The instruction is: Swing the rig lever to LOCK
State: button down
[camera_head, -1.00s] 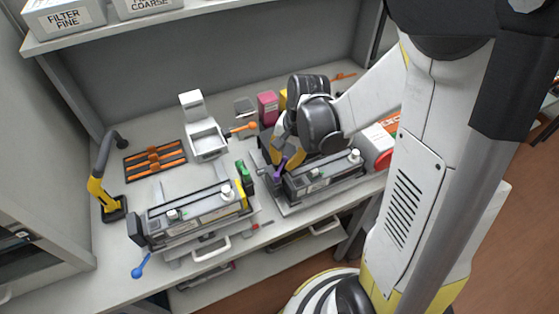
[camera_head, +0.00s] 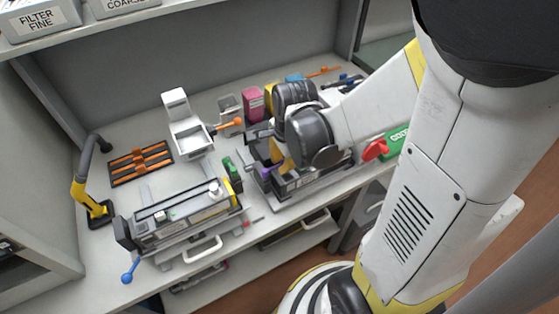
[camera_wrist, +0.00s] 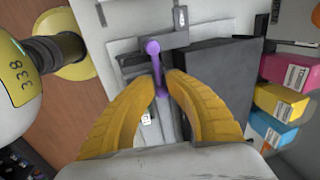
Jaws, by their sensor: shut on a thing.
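A purple lever (camera_wrist: 155,62) stands on the grey rig in the wrist view, with a rounded knob at its upper end. My gripper (camera_wrist: 160,88) has its two yellow fingers on either side of the lever's lower end, shut on it. In the head view, a bit of the purple lever (camera_head: 267,171) shows at the left end of the right-hand rig (camera_head: 300,190). My gripper and wrist hide much of that rig there. No LOCK mark is legible.
A second cartridge rig (camera_head: 185,222) with a blue-knobbed lever (camera_head: 130,272) stands to the left. A white stand (camera_head: 187,130) and orange rack (camera_head: 140,162) are behind. Pink (camera_head: 253,103) and other coloured boxes stand close behind my gripper. A red handle (camera_head: 374,150) lies to the right.

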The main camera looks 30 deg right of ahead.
dwell(0.5)
jog(key=c, duration=1.3)
grip_release()
notch_tip(320, 180, up, 12)
jog(key=s, duration=0.2)
jog(key=shift+s, duration=0.25)
jog(key=shift+f, duration=0.15)
